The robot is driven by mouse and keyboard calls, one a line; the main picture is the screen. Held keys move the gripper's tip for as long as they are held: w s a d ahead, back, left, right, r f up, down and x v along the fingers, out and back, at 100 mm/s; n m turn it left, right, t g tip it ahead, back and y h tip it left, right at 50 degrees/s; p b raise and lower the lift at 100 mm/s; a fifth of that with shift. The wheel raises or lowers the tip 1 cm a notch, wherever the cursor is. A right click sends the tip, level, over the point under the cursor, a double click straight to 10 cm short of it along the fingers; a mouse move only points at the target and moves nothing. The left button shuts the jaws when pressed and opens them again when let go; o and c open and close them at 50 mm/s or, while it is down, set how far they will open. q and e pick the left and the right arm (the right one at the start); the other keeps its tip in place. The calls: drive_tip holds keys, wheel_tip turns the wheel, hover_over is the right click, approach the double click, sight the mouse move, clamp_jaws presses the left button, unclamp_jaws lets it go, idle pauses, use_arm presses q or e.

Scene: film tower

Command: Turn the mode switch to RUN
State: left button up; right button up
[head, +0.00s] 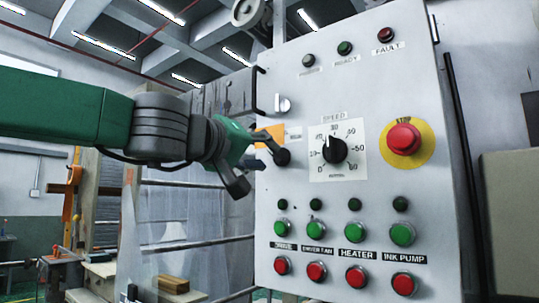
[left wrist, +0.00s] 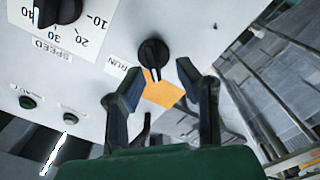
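The mode switch (head: 282,157) is a small round black knob at the left edge of the grey control panel (head: 350,263). In the left wrist view the black knob (left wrist: 153,54) lies just beyond my fingertips, with the RUN label (left wrist: 117,65) beside it. Which position its ridge points to is hard to tell. My left gripper (head: 259,164) is at the switch, its fingers spread. My right gripper is not in view.
The large speed dial (head: 334,150) is close right of the switch. The red stop button (head: 403,139) on its yellow ring is further right. Rows of green and red buttons (head: 317,271) lie below. An orange plate (left wrist: 163,90) adjoins the switch. A metal latch (head: 283,104) is above it.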

use_arm(q)
drive_tip(key=shift+x, duration=0.8)
drive_tip(key=shift+d, duration=0.9)
drive_tip(key=shift+c, duration=0.3)
clamp_jaws()
drive_tip(key=shift+w+a, duration=0.1)
drive_tip(key=shift+a, duration=0.25)
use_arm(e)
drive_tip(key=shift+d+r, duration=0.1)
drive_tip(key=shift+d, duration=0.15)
